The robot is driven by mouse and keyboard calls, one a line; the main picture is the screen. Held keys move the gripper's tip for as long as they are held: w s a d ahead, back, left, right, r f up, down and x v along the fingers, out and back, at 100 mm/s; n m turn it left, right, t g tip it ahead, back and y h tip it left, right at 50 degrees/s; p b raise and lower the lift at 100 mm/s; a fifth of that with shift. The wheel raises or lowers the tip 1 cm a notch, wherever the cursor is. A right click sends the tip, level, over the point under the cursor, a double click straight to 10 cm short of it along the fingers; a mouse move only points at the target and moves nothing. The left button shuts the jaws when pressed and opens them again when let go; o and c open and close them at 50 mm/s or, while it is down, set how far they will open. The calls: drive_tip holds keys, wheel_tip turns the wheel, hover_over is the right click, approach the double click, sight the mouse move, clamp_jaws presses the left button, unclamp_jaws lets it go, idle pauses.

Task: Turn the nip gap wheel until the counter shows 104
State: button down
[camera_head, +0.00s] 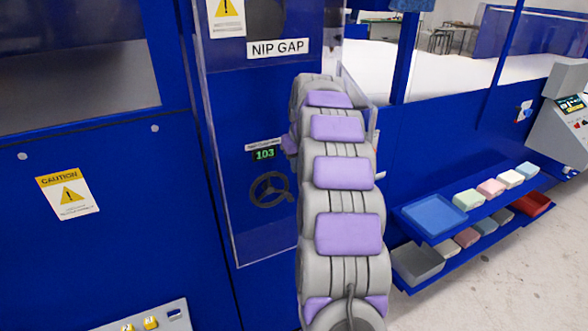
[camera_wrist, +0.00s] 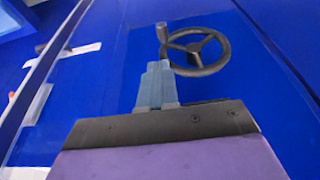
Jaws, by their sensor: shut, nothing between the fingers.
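The nip gap wheel (camera_head: 270,190) is a dark three-spoke handwheel on the blue panel, left of my arm in the head view. The green counter (camera_head: 265,154) above it reads 103. In the wrist view the wheel (camera_wrist: 195,52) is at the top, with its upright crank handle (camera_wrist: 162,32) on the left of the rim. My gripper (camera_wrist: 157,70) is shut and empty. Its fingertips appear just below the handle and beside the left rim; I cannot tell if they touch. In the head view my arm hides the gripper.
A clear guard panel (camera_head: 222,150) with a metal edge stands around the wheel area under the NIP GAP sign (camera_head: 278,48). On the right, a blue two-level shelf (camera_head: 455,226) holds trays and several foam blocks. A control console (camera_head: 562,125) is at the far right.

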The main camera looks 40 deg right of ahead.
hover_over(292, 200)
drive_tip(key=f, duration=1)
drive_tip(key=shift+s+a, duration=0.2)
drive_tip(key=shift+a, duration=0.2)
drive_tip(key=shift+d+f, duration=0.25)
drive_tip(key=shift+f, duration=0.25)
drive_tip(key=shift+a, duration=0.15)
drive_tip(key=shift+f, duration=0.1)
drive_tip(key=shift+d+f, duration=0.2)
drive_tip(key=shift+d, duration=0.15)
drive_tip(key=shift+a+f, duration=0.1)
drive_tip(key=shift+f, duration=0.2)
drive_tip(key=shift+a+f, duration=0.1)
drive_tip(key=shift+f, duration=0.8)
